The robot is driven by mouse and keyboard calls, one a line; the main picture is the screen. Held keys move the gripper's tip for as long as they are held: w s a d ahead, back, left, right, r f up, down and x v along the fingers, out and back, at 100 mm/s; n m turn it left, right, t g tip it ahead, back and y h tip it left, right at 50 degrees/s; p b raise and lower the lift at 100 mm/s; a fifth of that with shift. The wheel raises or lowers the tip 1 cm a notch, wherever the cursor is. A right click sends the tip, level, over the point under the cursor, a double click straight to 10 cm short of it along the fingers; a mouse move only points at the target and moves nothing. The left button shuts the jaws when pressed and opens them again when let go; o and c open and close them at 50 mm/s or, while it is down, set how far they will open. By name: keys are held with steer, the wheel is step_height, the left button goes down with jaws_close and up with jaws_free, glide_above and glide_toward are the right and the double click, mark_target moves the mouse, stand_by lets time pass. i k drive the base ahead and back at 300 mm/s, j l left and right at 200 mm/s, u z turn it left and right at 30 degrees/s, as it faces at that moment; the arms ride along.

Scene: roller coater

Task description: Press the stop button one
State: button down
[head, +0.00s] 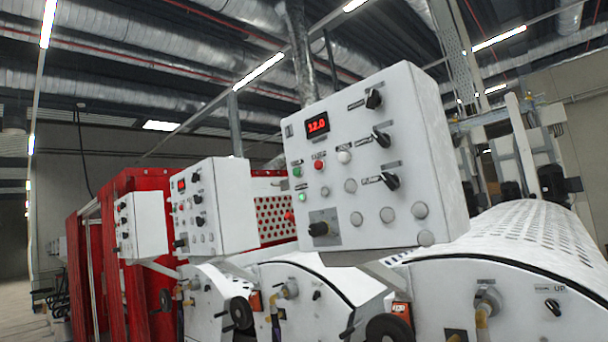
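The nearest white control box (400,220) fills the middle of the head view, tilted in the picture. Its face carries a red button (319,165) near the upper left, with a small label I cannot read. A green button (297,171) sits left of it and a white button (344,156) right of it. A second, lit green button (302,197) is below. Two similar control boxes stand farther left, a middle one (228,205) and a far one (145,225); their small buttons are hard to tell apart. My gripper is not in view.
The nearest box also has a red digital display (317,125), several black rotary knobs (374,99) and a black selector on a metal plate (325,231). White machine housings (510,300) with handwheels (388,328) stand below. Red machine frames (100,260) are at the left. Open floor (25,310) shows far left.

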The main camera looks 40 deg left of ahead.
mark_target(318, 165)
steer(key=i+j, duration=0.35)
steer(key=j, duration=0.15)
steer(key=i+j, duration=0.7)
steer(key=j, duration=0.25)
